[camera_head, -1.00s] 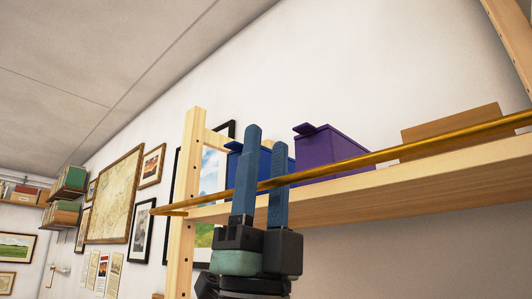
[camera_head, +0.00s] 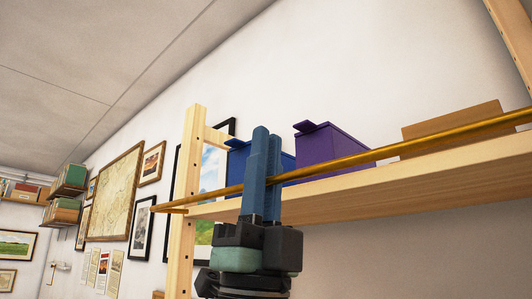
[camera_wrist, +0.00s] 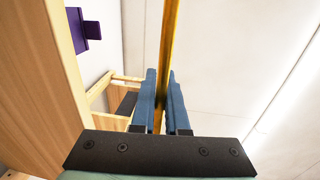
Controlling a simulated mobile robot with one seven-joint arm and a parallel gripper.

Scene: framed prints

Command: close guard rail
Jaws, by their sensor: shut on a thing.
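The guard rail is a thin golden bar (camera_head: 395,152) running along the front of a wooden shelf (camera_head: 400,178) in the head view. Its left end (camera_head: 160,208) reaches past the left post. My gripper (camera_head: 264,168) points upward at the rail near the shelf's left end. Its two blue fingers are close together, shut on the rail. In the wrist view the rail (camera_wrist: 171,45) runs upward from between the fingertips (camera_wrist: 160,100). Part of the rail is hidden behind the fingers in the head view.
A blue box (camera_head: 236,162) and a purple box (camera_head: 333,148) stand on the shelf behind the rail, with a low wooden piece (camera_head: 455,127) to their right. A wooden post (camera_head: 185,200) rises at the left. Framed prints (camera_head: 113,195) hang on the wall.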

